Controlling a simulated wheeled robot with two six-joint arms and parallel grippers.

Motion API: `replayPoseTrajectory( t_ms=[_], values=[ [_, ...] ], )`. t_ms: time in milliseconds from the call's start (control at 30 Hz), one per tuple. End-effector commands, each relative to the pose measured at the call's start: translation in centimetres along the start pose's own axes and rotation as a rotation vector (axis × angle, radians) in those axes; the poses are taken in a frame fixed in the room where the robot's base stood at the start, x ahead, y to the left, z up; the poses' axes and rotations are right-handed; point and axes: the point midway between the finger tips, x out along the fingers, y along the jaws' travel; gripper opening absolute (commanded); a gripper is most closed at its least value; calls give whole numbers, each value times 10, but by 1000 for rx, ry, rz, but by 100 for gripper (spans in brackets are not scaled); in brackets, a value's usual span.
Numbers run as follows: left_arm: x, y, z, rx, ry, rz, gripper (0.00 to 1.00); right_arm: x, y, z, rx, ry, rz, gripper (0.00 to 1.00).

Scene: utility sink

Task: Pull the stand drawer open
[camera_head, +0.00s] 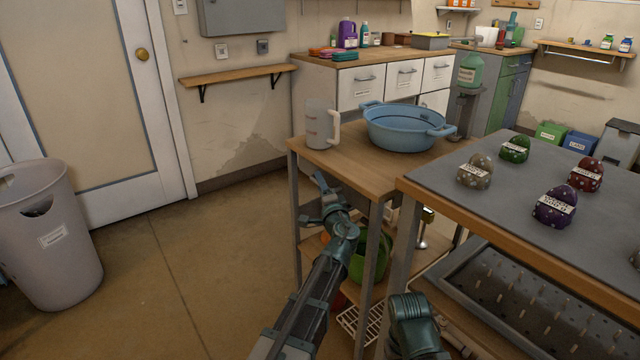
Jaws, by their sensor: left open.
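My left gripper (318,202) is open and empty. It is in front of the left end of a wooden stand (345,168), close to its front leg, and reaches up toward the tabletop edge. No drawer shows clearly on this stand; its open lower part is partly hidden by my arm. White drawers with handles, a left one (361,86), a middle one (404,80) and a right one (437,71), are in the back counter and look shut. They are well beyond my gripper. Only a link of my right arm shows at the bottom; its gripper is out of view.
A blue basin (400,127) and a grey pitcher (318,125) stand on the wooden stand. A grey-topped table (485,212) with several labelled egg-shaped things is at the right. A grey bin (60,270) stands at the left. The floor between is clear.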

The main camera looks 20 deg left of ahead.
Motion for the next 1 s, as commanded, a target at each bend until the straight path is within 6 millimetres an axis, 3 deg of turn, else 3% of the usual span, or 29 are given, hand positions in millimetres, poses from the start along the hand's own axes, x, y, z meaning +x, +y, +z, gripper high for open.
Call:
replayPoseTrajectory(
  t_ms=[400, 433, 700, 1000],
  values=[
    [8, 0, 1, 0, 0, 0, 47, 0, 0, 0, 0, 0, 0, 50],
    [8, 0, 1, 0, 0, 0, 45, 0, 0, 0, 0, 0, 0, 50],
    [8, 0, 0, 0, 0, 0, 0, 0, 0, 0, 0, 0, 0, 50],
    [8, 0, 0, -1, 0, 0, 0, 0, 0, 0, 0, 0, 0, 50]
  ],
)
